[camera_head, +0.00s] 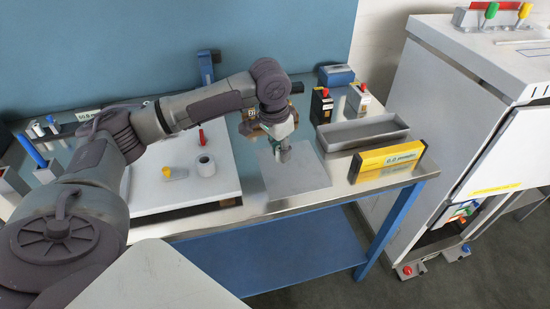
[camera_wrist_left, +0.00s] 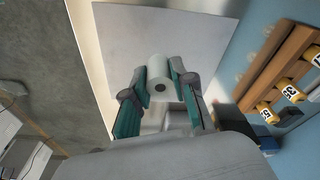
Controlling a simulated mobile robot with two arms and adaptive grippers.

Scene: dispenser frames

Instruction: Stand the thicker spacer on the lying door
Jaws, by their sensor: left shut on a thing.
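The lying door is a thick white panel (camera_head: 150,190) flat on the table, left of centre in the head view. A short white spacer (camera_head: 206,166) with a dark hole in its top stands upright on it. My left gripper (camera_head: 284,150) is to the right of the door, over a thin grey plate (camera_head: 312,181). It is shut on another pale spacer (camera_wrist_left: 158,70), a cylinder with a dark hole in its end, gripped across its sides in the left wrist view. I cannot tell whether the held spacer touches the plate. My right gripper is not in view.
A yellow piece (camera_head: 178,173) and a red-handled tool (camera_head: 201,137) are on the door. A grey tray (camera_head: 362,132) and a yellow gauge box (camera_head: 388,159) stand right of the plate.

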